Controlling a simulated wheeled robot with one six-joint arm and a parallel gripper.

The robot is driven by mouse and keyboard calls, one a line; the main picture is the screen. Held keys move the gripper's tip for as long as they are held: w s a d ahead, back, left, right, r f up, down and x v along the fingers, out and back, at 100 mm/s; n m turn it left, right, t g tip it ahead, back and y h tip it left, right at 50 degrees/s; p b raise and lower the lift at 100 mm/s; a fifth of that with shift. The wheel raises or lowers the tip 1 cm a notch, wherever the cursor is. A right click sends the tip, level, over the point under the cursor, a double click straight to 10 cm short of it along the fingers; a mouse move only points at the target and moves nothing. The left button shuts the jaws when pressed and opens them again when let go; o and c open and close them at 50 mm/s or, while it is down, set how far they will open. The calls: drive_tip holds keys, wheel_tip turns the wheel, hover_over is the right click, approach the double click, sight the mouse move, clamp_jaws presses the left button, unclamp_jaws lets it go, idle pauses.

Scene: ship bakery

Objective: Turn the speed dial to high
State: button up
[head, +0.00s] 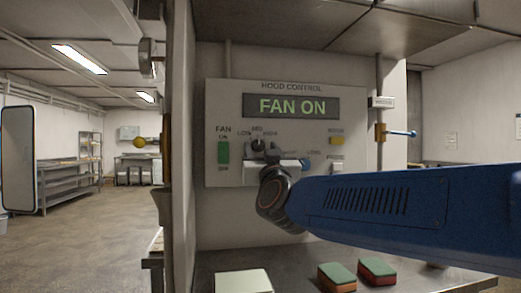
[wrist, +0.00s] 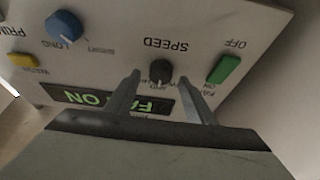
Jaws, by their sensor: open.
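The black speed dial (head: 258,145) is on the hood control panel (head: 214,100), below the lit display (head: 291,106) reading FAN ON. LOW, MID and HIGH labels arc above it; its pointer seems to face MID, though it is small. My gripper (head: 262,153) is at the panel and partly hides the dial's lower side. In the wrist view, which is upside down, the dial (wrist: 160,71) sits between the two open fingertips (wrist: 159,75), with a gap on each side. Whether the fingers reach its depth is unclear.
A green fan switch (head: 223,152) is left of the dial. A blue knob (head: 306,164), a yellow button (head: 336,141) and a white button (head: 337,168) are to the right. Two sponges (head: 337,276) (head: 377,270) lie on the counter below.

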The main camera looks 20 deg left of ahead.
drive_tip(key=shift+w+a+r, duration=0.15)
drive_tip(key=shift+w+a, duration=0.1)
drive_tip(key=shift+w, duration=0.1)
drive_tip(key=c, duration=1)
drive_tip(key=shift+m, duration=0.5)
drive_tip(key=m+h, duration=0.2)
drive_tip(key=m, duration=0.1)
drive_tip(key=m+t+h, duration=0.1)
drive_tip(key=m, duration=0.2)
drive_tip(key=shift+s+a+h, duration=0.15)
drive_tip(key=shift+a+h, duration=0.05)
drive_tip(key=shift+h, duration=0.2)
drive_tip(key=shift+m+h, duration=0.6)
drive_tip(key=shift+m, duration=0.75)
drive_tip(key=shift+m+h, duration=0.6)
drive_tip(key=shift+m, duration=0.75)
drive_tip(key=shift+r, duration=0.1)
